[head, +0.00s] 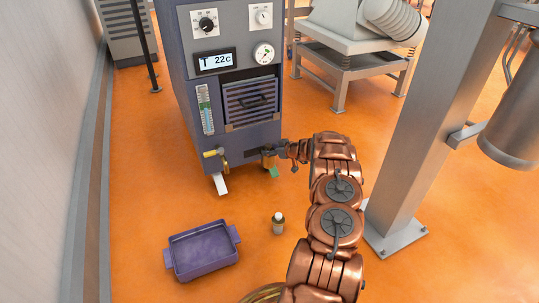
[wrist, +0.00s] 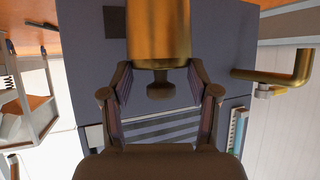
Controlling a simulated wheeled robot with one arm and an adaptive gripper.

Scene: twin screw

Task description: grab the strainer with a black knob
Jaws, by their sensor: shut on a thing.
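The strainer is a brass cylinder (wrist: 158,30) with a dark knob (wrist: 160,91) on its near end. In the head view its small brass body (head: 268,161) sits low on the front of the blue-grey machine (head: 230,95). My gripper (wrist: 160,72) is shut on the strainer, with one finger on each side of the brass body's near end and the knob between the fingers. In the head view my gripper (head: 284,150) is at the machine's lower right corner, small and partly merged with the fittings there.
A brass tap with a yellow handle (head: 213,153) sticks out left of the strainer; it also shows in the wrist view (wrist: 275,77). A purple tray (head: 203,250) and a small bottle (head: 278,223) stand on the orange floor. A grey post (head: 430,120) rises at right.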

